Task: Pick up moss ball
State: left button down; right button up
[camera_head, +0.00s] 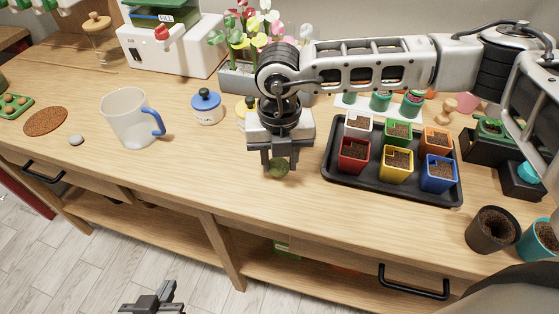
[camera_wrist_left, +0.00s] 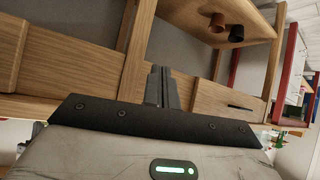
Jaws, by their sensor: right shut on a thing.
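The moss ball (camera_head: 278,168) is a small dark green ball near the middle of the wooden table. My right gripper (camera_head: 278,164) points down from above and is shut on it, with a finger on each side. I cannot tell whether the ball still touches the table top. My left gripper (camera_head: 152,302) is low, in front of the table and over the floor. In the left wrist view its two fingers (camera_wrist_left: 161,86) are together and empty.
A black tray (camera_head: 330,174) with several coloured pots stands right of my right gripper. A blue-lidded jar (camera_head: 207,108) and a white mug (camera_head: 128,120) stand to its left. A grey stone (camera_head: 76,140) and cork mat (camera_head: 45,121) lie far left. The table front between mug and tray is clear.

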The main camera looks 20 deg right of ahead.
jog(key=shift+r, duration=0.5)
jog(key=s+a+r+b, duration=0.1)
jog(key=s+r+b, duration=0.2)
jog(key=s+r, duration=0.8)
jog(key=shift+s+r, duration=0.2)
jog(key=shift+s, duration=1.35)
jog(key=shift+o, duration=1.2)
jog(key=shift+c, duration=0.8)
